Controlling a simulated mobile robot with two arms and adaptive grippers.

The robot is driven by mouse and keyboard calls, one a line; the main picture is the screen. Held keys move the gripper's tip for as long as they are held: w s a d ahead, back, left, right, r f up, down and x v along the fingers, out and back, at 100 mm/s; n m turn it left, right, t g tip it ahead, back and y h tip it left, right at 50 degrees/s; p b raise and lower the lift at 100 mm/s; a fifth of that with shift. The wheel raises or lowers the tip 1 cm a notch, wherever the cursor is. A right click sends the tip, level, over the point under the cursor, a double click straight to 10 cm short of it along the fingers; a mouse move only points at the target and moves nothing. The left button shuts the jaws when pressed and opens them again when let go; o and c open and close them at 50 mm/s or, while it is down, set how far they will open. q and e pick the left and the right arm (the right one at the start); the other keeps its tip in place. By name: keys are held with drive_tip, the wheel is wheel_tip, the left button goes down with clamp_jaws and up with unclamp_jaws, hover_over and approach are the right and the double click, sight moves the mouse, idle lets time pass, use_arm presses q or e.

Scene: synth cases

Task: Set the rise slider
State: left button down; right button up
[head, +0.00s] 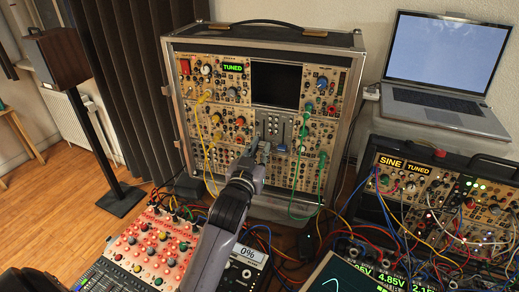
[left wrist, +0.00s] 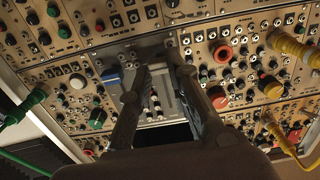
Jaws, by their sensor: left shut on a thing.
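The grey slider panel (head: 281,127) sits in the middle of the large modular case, below its dark screen. It shows in the left wrist view (left wrist: 166,90) with several pale slider caps. My left gripper (head: 260,149) reaches the panel's left part from below. In the left wrist view its two fingers (left wrist: 159,68) stand in front of the panel and are shut on a slider cap, taken as the rise slider. The cap is mostly hidden by the fingers, and its label is too small to read. My right gripper is not in view.
Yellow cables (head: 201,130) hang left of the panel and green cables (head: 300,158) right of it. A small display reading 0% (head: 250,255) lies in front.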

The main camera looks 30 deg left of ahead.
use_arm(q)
drive_tip(key=shift+r, duration=0.1)
wheel_tip(320, 180, up, 7)
drive_tip(key=p, duration=0.6)
drive_tip(key=shift+p, duration=0.4)
drive_tip(key=c, duration=1.9)
unclamp_jaws()
drive_tip(key=o, duration=0.4)
